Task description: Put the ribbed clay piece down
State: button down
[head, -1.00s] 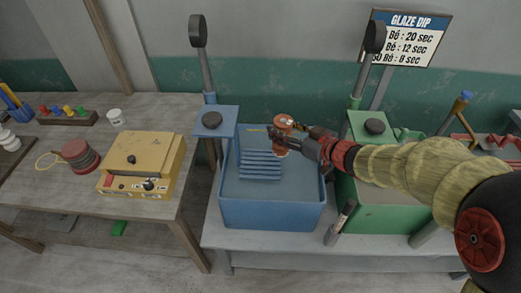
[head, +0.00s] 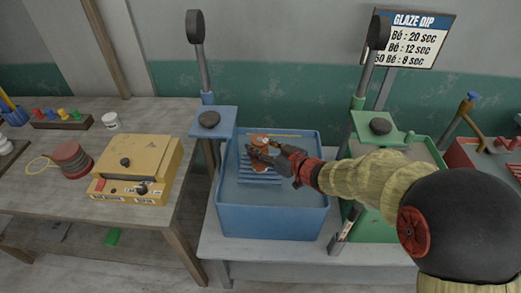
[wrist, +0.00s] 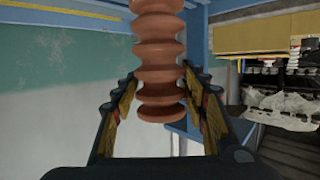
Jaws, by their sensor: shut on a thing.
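The ribbed clay piece (wrist: 160,60) is reddish brown with several rounded ridges. In the wrist view it stands upright between the two fingers of my gripper (wrist: 160,112). In the head view my gripper (head: 262,156) is shut on the clay piece (head: 259,140), over the slatted blue rack in the blue tub (head: 272,222). The fingers and wrist hide part of the piece and rack. I cannot tell whether its base touches the slats.
A green tub (head: 385,222) stands right of the blue tub. A blue post with a platform (head: 213,122) rises at the blue tub's left. A yellow box (head: 137,168) and a wire spool (head: 70,158) sit on the left table.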

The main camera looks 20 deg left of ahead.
jog(key=shift+r, duration=0.25)
jog(key=shift+f, duration=0.15)
jog(key=c, duration=1.1)
grip_release()
jog(key=shift+f, duration=0.1)
jog(key=shift+o, duration=0.5)
jog(key=shift+d+r, duration=0.1)
jog(key=shift+r, duration=0.15)
jog(key=p+v, duration=0.4)
jog(key=v, duration=0.8)
